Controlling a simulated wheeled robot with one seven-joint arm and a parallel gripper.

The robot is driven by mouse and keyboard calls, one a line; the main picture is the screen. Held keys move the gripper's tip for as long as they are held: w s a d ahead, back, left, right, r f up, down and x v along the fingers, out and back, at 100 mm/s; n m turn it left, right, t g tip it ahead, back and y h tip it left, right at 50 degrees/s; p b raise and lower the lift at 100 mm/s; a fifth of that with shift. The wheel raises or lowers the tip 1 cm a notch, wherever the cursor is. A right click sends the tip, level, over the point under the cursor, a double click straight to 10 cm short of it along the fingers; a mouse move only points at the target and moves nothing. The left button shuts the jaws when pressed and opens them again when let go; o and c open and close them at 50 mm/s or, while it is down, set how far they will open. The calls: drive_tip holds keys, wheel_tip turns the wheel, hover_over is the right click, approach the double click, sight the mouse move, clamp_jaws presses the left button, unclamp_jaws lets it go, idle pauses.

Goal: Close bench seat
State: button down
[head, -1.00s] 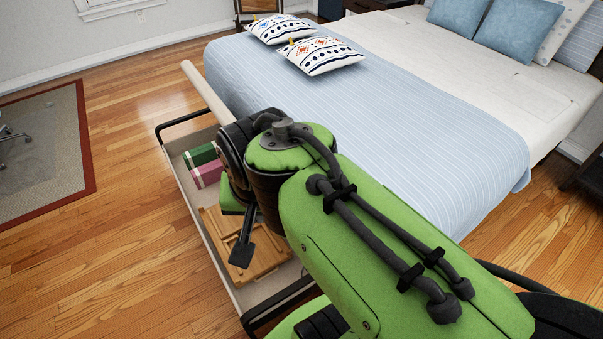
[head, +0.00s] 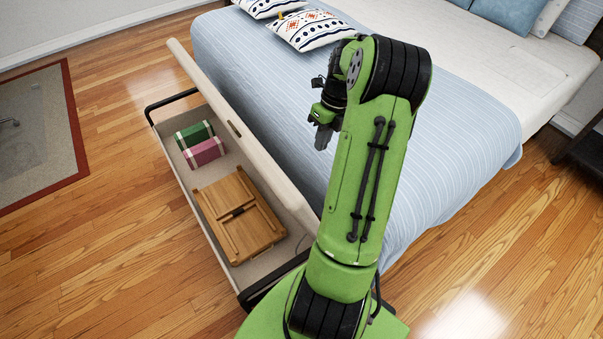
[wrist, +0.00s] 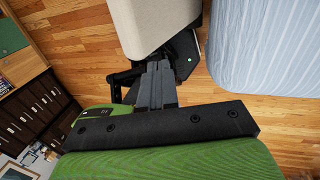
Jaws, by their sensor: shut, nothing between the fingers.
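The storage bench (head: 160,135) stands at the foot of the bed with its beige padded seat lid (head: 240,135) raised and leaning up on the bed side. Inside the open bench lie a green box (head: 194,134), a pink box (head: 204,153) and a wooden folding tray (head: 238,215). My gripper (head: 322,138) is shut and empty, over the bed's edge on the bed side of the lid, apart from it in the head view. In the wrist view my gripper (wrist: 157,68) points toward a beige padded piece (wrist: 155,22), likely the lid; contact cannot be told.
The bed (head: 430,120) with its blue striped cover is close behind the bench. Wood floor (head: 90,235) is free left of the bench, with a bordered rug (head: 40,140) beyond.

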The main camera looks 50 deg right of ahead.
drive_tip(key=a+f+b, duration=0.1)
drive_tip(key=a+f, duration=0.1)
drive_tip(key=f, duration=0.1)
drive_tip(key=w+a+f, duration=0.1)
drive_tip(key=a+f, duration=0.1)
drive_tip(key=f, duration=0.2)
drive_tip(key=a+f+b, duration=0.1)
drive_tip(key=a+f, duration=0.1)
drive_tip(key=f, duration=0.2)
drive_tip(key=shift+w+a+b, duration=0.15)
drive_tip(key=shift+w+b, duration=0.15)
drive_tip(key=shift+b, duration=0.05)
